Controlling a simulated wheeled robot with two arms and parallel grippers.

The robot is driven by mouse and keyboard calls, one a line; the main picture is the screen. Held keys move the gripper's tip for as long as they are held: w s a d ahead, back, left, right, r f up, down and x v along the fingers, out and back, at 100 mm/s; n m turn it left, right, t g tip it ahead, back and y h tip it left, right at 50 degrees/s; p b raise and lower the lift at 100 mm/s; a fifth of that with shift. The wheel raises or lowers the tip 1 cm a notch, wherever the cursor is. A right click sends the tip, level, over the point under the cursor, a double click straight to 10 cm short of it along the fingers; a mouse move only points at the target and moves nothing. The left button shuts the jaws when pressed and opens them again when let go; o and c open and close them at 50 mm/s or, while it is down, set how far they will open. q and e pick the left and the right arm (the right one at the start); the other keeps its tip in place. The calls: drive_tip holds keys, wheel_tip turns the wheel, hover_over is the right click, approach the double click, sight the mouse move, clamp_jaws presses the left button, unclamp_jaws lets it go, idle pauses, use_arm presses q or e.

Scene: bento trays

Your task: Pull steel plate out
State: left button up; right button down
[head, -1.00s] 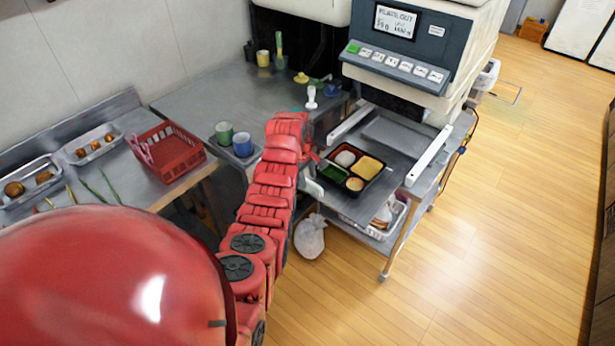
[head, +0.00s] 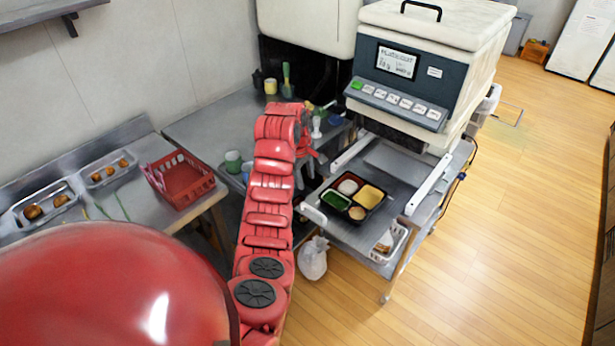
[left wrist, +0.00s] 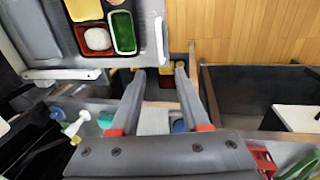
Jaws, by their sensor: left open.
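The steel plate (head: 345,229) sticks out from under the machine, between two white rails, with a white handle (head: 313,214) at its front left edge. A black bento tray (head: 353,218) with food in several compartments sits on it. The left wrist view shows the plate (left wrist: 146,22) at the top, with its handle (left wrist: 160,40) at the plate's edge. My left gripper (head: 306,180) is open and empty, beyond the handle in the head view and apart from it. In the left wrist view its fingers (left wrist: 160,73) have nothing held between them. My right gripper is not in view.
The machine (head: 400,80) stands above the plate. A red basket (head: 180,178) is on the left table. The floor at right is clear.

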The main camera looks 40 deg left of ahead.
use_arm(q)
drive_tip(key=shift+s+r+p, duration=0.1)
drive_tip(key=shift+r+p, duration=0.2)
drive_tip(key=shift+r, duration=0.4)
